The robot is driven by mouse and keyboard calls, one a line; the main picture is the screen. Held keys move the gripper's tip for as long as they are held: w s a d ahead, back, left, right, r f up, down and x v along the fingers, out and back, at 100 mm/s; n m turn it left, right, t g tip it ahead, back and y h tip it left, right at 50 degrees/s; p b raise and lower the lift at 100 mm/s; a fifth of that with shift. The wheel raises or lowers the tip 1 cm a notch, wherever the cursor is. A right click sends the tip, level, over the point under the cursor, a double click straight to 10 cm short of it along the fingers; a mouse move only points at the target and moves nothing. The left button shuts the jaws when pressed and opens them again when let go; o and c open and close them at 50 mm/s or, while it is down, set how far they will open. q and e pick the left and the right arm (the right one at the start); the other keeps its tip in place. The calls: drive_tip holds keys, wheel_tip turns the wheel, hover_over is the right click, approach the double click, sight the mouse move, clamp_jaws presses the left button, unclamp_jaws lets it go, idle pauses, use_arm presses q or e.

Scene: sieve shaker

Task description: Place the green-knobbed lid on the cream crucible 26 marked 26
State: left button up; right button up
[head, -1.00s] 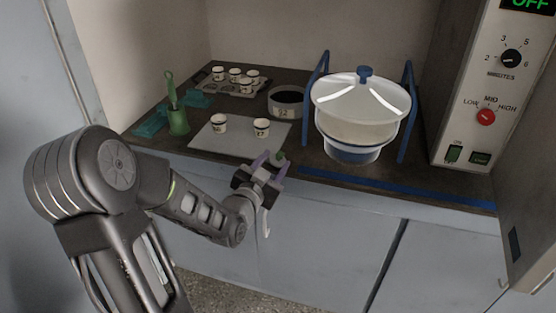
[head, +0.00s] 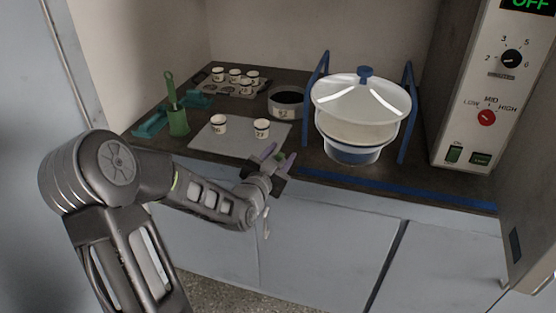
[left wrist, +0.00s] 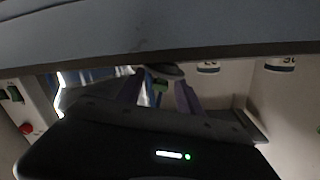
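The green-knobbed lid shows mainly by its green knob (head: 279,157) near the counter's front edge. In the left wrist view, which appears upside down, its grey disc (left wrist: 164,71) and knob show between my fingers. My left gripper (head: 279,157) is open, its purple fingers on either side of the knob with gaps visible. Two cream crucibles stand on the grey mat behind it. The left crucible (head: 219,124) seems to be the one marked 26; it also shows in the left wrist view (left wrist: 281,65). The other crucible (head: 262,128) stands to its right. My right gripper is out of view.
The grey mat (head: 236,143) lies on the dark counter. A tray of several crucibles (head: 237,90), a dark-filled dish (head: 287,101) and a green holder (head: 178,122) stand around it. A white-lidded vessel (head: 360,105) in a blue frame stands right, beside a control panel (head: 480,90).

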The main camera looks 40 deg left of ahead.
sight(280, 154)
use_arm(q)
clamp_jaws()
drive_tip(key=shift+r, duration=0.1)
idle(0.5)
wheel_tip(280, 154, up, 10)
drive_tip(key=shift+f+p, duration=0.1)
drive_tip(key=shift+p, duration=0.85)
